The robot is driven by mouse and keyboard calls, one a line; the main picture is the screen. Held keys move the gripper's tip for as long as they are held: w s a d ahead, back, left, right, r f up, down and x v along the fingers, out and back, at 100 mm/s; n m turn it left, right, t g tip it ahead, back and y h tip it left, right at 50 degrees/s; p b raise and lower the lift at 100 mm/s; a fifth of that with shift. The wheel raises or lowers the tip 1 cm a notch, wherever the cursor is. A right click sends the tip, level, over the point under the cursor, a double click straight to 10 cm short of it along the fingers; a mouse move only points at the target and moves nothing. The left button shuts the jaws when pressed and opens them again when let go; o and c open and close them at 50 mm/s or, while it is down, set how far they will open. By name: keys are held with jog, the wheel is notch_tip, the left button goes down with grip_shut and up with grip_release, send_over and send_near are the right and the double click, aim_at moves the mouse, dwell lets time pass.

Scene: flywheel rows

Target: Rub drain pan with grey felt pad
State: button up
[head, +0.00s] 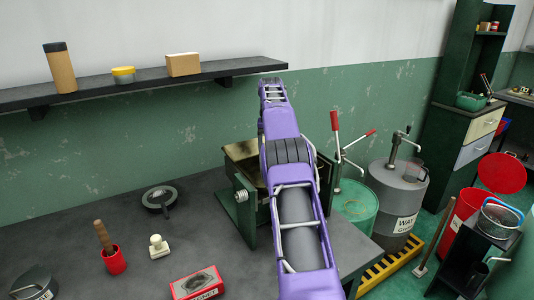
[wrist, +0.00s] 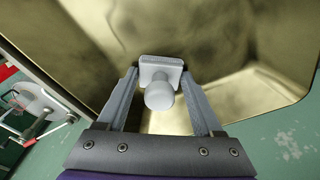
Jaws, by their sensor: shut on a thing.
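In the wrist view my gripper (wrist: 159,80) is shut on the grey felt pad (wrist: 160,72), a small grey block with a round knob facing the camera. The drain pan (wrist: 225,35) fills most of that view, with a dull brassy, smudged inside and raised walls. The pad is in front of the pan's inner surface; I cannot tell whether it touches. In the head view the drain pan (head: 240,151) sits tilted in a green stand at the bench's back edge, partly hidden by my purple arm. My gripper is hidden there.
The bench (head: 200,225) holds a cream knobbed block (head: 158,246), a red pot with a wooden handle (head: 113,259), a red box (head: 197,284) and a round dark dish (head: 160,199). A wall shelf (head: 140,82) runs above. Drums (head: 398,200) stand at right.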

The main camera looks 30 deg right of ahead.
aim_at(255, 165)
jog(key=shift+a+f+b, duration=0.2)
jog(key=shift+a+b, duration=0.05)
jog(key=shift+b, duration=0.25)
jog(key=shift+a+r+b, duration=0.15)
jog(key=shift+a+b, duration=1.4)
jog(key=shift+a, duration=1.35)
jog(key=shift+r, duration=0.15)
notch_tip(255, 165, up, 4)
jog(key=p, duration=0.4)
jog(key=shift+r, duration=0.9)
jog(key=shift+r, duration=1.5)
jog(key=shift+d, duration=0.1)
